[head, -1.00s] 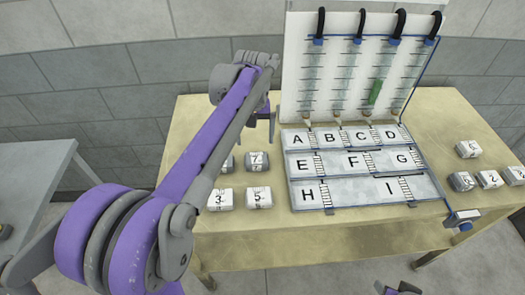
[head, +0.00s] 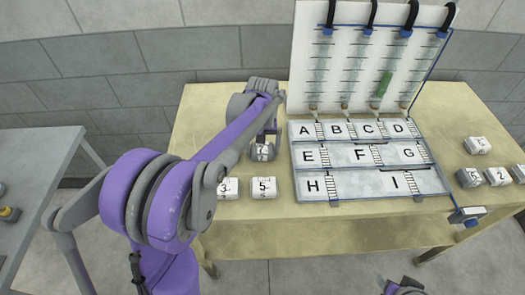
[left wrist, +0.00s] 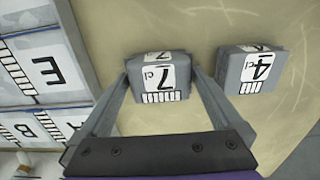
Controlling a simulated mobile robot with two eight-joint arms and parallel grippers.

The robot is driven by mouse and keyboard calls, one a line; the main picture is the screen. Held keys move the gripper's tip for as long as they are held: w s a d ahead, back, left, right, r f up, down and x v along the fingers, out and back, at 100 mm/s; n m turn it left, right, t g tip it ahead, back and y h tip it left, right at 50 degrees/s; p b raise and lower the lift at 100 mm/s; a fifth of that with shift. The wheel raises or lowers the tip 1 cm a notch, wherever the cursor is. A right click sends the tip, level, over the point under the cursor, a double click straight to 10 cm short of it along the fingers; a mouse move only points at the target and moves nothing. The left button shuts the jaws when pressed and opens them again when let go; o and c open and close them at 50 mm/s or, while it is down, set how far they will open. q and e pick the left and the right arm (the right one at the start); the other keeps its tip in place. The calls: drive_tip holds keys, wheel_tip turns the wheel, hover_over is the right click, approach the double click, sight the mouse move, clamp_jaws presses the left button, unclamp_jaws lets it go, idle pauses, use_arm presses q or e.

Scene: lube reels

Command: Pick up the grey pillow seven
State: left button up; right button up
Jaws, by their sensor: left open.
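The grey pillow seven (head: 262,153) lies on the tan table, left of the lettered board, with a white label reading 7. In the left wrist view pillow seven (left wrist: 158,76) sits between the tips of my left gripper (left wrist: 160,84). The gripper is open, one finger on each side, and I cannot tell whether they touch it. In the head view my left gripper (head: 266,138) is right over the pillow and partly hides it. A small grey part at the bottom edge seems to be my right gripper (head: 402,288); its jaws cannot be made out.
A pillow four (left wrist: 250,70) lies close beside pillow seven. Pillows three (head: 228,188) and five (head: 264,187) lie nearer the front edge. The lettered board (head: 335,185) and upright panel (head: 345,60) stand to the right. More pillows (head: 477,145) lie at the far right.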

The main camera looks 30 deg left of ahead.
use_arm(q)
drive_tip(key=c, duration=1)
drive_tip(key=shift+c, duration=0.2)
